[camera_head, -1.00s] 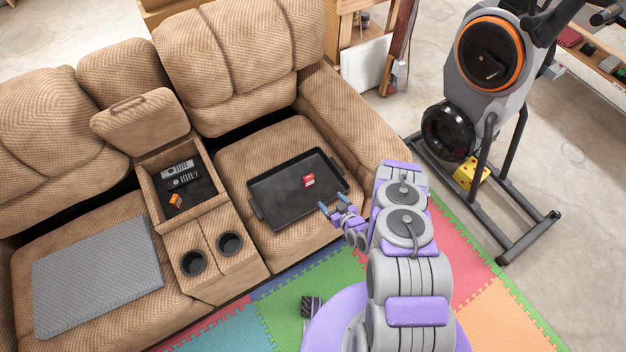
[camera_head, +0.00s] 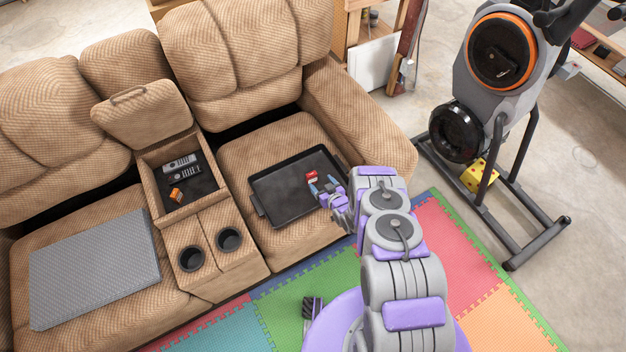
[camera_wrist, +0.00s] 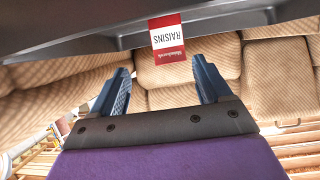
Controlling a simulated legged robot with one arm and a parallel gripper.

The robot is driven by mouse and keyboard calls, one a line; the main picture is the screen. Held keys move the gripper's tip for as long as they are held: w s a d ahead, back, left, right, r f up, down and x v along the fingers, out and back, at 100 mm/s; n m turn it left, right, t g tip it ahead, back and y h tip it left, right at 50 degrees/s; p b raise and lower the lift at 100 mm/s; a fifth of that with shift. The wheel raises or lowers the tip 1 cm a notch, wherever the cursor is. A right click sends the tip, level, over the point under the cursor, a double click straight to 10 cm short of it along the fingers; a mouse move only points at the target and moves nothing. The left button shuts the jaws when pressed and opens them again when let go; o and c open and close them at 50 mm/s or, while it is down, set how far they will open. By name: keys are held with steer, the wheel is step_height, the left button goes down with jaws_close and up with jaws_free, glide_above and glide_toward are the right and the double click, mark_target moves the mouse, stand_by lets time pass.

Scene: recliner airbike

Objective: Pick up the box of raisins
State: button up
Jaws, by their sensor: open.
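The box of raisins (camera_head: 312,176) is small, red and white, and sits on a black tray (camera_head: 273,204) on the right seat of the recliner. The wrist view shows the box (camera_wrist: 167,38) with its "RAISINS" label upside down, ahead of and between my fingers. My gripper (camera_head: 322,185) is just to the right of and below the box in the head view. Its two blue fingers (camera_wrist: 161,80) are apart with nothing between them. The box appears to lie beyond the fingertips; whether they touch it is unclear.
The tray has a raised rim, seen close in the wrist view (camera_wrist: 105,45). The open console (camera_head: 165,207) holds remotes (camera_head: 184,173) and a small orange item (camera_head: 176,194). A grey board (camera_head: 95,268) lies on the left seat. An exercise bike (camera_head: 490,120) stands at right.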

mark_target(313, 176)
steer(key=w+a+b, duration=0.1)
steer(key=a, duration=0.1)
steer(key=w+a+f, duration=0.1)
steer(key=w+a, duration=0.1)
steer(key=shift+w+f+b, duration=0.1)
steer(key=shift+w+b, duration=0.15)
steer(key=shift+b, duration=0.15)
steer(key=shift+w, duration=0.25)
steer(key=shift+d, duration=0.2)
steer(key=shift+a, duration=0.3)
steer(key=c, duration=0.7)
steer(key=shift+d, duration=0.2)
steer(key=c, duration=0.4)
